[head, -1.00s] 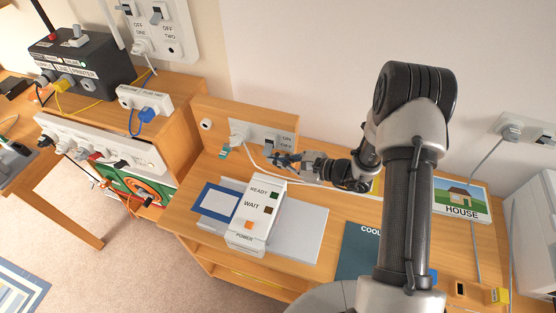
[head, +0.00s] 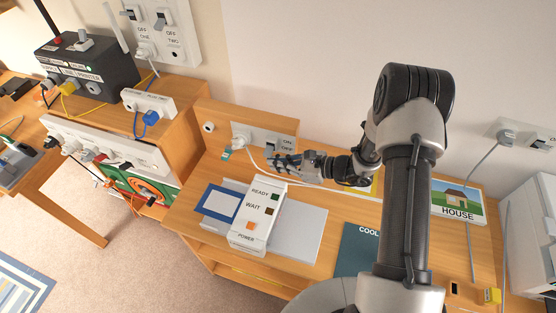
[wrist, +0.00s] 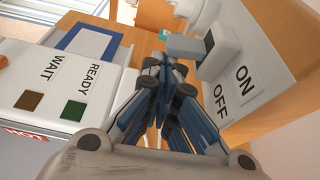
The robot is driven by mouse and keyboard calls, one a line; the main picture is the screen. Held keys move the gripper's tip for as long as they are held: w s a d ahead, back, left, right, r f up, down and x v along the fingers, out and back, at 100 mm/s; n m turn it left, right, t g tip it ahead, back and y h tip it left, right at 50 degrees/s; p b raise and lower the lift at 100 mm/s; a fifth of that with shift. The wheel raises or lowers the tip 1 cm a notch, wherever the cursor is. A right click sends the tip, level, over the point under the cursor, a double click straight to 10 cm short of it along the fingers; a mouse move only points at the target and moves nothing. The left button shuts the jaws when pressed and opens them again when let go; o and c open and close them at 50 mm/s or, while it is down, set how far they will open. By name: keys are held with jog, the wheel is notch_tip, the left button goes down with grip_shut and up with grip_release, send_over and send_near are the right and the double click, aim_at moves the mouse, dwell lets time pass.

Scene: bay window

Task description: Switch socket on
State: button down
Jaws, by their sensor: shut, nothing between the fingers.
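The wall socket (head: 262,137) is a pale plate on a wooden upright at the back of the desk. It carries ON and OFF labels, and a white plug (head: 240,141) sits at its left. In the wrist view, the socket's switch (wrist: 220,48) is a pale block beside a dark slot, near the labels. I cannot tell its setting. My gripper (head: 275,160) is shut and empty, just in front of the plate below the switch. In the wrist view, its fingertips (wrist: 165,66) are close together beside a grey block near the switch; I cannot tell if they touch it.
A white READY/WAIT/POWER box (head: 257,217) stands in front of the socket, close to my gripper, with its orange POWER light showing. A cable runs from the plug behind my gripper.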

jog(key=r+m+p, duration=0.1)
jog(key=m+g+p, duration=0.1)
jog(key=m, duration=0.1)
jog(key=shift+s+a+r+g+y, duration=0.15)
jog(key=shift+s+r+g+y, duration=0.15)
jog(key=shift+s+r, duration=0.05)
jog(key=shift+r, duration=0.1)
